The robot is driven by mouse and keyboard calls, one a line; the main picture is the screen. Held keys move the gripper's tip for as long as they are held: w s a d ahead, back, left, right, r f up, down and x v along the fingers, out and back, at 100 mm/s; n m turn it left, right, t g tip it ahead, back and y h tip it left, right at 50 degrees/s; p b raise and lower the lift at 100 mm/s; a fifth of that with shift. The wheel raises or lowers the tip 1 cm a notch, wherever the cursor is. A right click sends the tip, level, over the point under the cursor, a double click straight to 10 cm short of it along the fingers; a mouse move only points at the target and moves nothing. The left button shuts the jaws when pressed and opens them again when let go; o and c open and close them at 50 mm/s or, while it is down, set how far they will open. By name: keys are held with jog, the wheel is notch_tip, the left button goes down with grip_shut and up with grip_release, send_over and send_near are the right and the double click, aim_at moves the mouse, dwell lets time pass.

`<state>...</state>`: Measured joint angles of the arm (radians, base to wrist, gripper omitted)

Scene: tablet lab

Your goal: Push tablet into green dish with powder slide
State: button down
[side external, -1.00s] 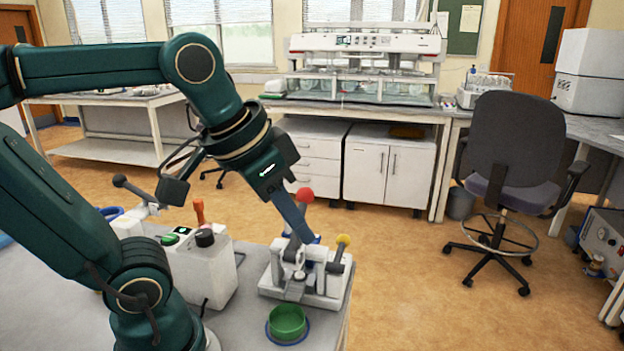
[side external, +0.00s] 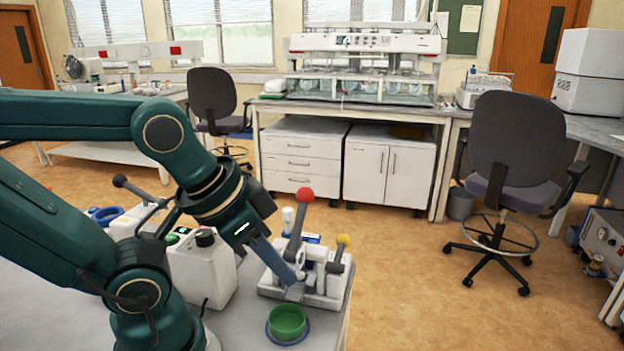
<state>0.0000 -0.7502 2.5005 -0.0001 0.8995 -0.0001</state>
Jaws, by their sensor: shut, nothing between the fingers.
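The green dish (side external: 288,322) stands on a blue ring at the front right of the bench, just in front of the tablet press. The press (side external: 325,298) is a white block with a red-knobbed lever (side external: 304,196) and a yellow-knobbed lever (side external: 343,241). My gripper (side external: 293,279) is shut and empty. Its fingertips are low at the left part of the press, in front of the red-knobbed lever's base. Whether they touch the press, I cannot tell. The fingers cover part of the press. I cannot make out the powder slide or a tablet.
A white control box (side external: 203,272) with a black knob and a green button stands left of the press. A white bottle (side external: 288,220) stands behind the press. Blue rings (side external: 105,215) lie at the back left. The bench's right edge is close beside the press and dish.

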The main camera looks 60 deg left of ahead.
jog(key=c, duration=0.9)
grip_release()
jog(key=shift+r, duration=0.15)
jog(key=shift+o, duration=1.2)
notch_tip(320, 180, up, 5)
jog(key=shift+w+r, duration=0.1)
jog(key=w+a+r+g, duration=0.1)
jog(key=w+a, duration=0.2)
jog(key=a, duration=0.1)
jog(key=w+a+r+n+g, duration=0.1)
jog(key=w+a, duration=0.2)
jog(key=a, duration=0.1)
jog(key=w+a+r+g+y, duration=0.1)
jog(key=w+a, duration=0.2)
jog(key=w, duration=0.1)
jog(key=shift+a+r+g, duration=0.25)
jog(key=shift+a+g, duration=0.05)
jog(key=shift+a, duration=0.1)
jog(key=n+g, duration=0.1)
jog(key=g, duration=0.1)
send_over(287, 209)
jog(key=d, duration=0.2)
notch_tip(287, 209, down, 3)
jog(key=a+f+h, duration=0.1)
jog(key=a, duration=0.1)
jog(key=shift+d+f, duration=0.1)
jog(key=shift+f, duration=5.3)
